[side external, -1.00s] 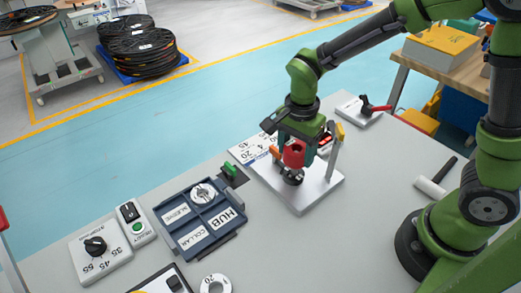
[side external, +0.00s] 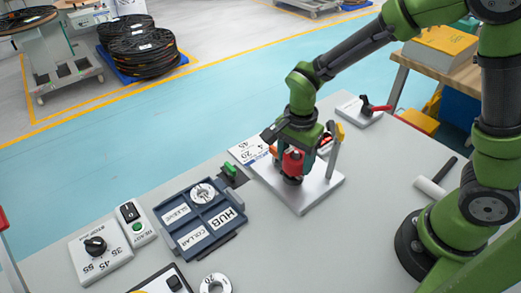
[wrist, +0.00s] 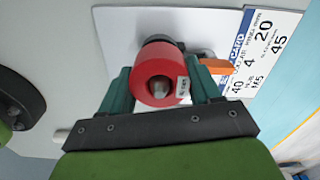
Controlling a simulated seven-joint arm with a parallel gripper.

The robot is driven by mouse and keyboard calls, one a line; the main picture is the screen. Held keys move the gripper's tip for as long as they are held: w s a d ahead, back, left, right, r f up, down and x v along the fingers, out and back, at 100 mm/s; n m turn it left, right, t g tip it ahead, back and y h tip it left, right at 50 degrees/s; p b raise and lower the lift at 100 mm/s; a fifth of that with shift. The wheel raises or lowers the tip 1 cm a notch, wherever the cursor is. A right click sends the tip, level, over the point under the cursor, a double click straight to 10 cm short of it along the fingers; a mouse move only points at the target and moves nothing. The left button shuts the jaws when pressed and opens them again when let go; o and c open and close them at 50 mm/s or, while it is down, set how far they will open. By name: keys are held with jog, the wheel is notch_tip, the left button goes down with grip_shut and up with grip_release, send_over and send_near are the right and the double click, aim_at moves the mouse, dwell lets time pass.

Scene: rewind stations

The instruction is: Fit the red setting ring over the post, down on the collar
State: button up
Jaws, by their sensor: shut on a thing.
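The red setting ring (side external: 292,163) is between the fingers of my gripper (side external: 291,157), which is shut on it. In the wrist view the ring (wrist: 155,66) shows its open bore and a small white label, with a green finger on either side. The grey tip of the post (wrist: 157,90) shows inside the bore. The dark collar (wrist: 160,44) shows just beyond the ring in the wrist view, and as a dark part under the ring (side external: 291,180) in the side view. Whether the ring touches the collar is hidden.
The silver base plate (side external: 308,197) carries an upright bar with a yellow top (side external: 338,138) close to my gripper. An orange part (wrist: 217,66) and a printed card (wrist: 262,45) lie close by. A blue labelled tray (side external: 187,248) is to the left.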

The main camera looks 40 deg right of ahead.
jog(key=shift+f, duration=0.85)
jog(key=o, duration=1.2)
jog(key=shift+w, duration=0.1)
notch_tip(320, 180, up, 17)
jog(key=shift+f, duration=0.1)
jog(key=s+d+r+n+t, duration=0.1)
jog(key=s+d+n+t, duration=0.1)
jog(key=s+n, duration=0.1)
jog(key=s+d+r+n+t+y, duration=0.1)
jog(key=s+d+n+t, duration=0.1)
jog(key=s+n, duration=0.2)
jog(key=s+d+r+n+t+y, duration=0.1)
jog(key=s+d+n+t, duration=0.1)
jog(key=s+n+t, duration=0.1)
jog(key=shift+s+d+r+n, duration=0.1)
jog(key=shift+s+d+n, duration=0.25)
jog(key=shift+n, duration=0.55)
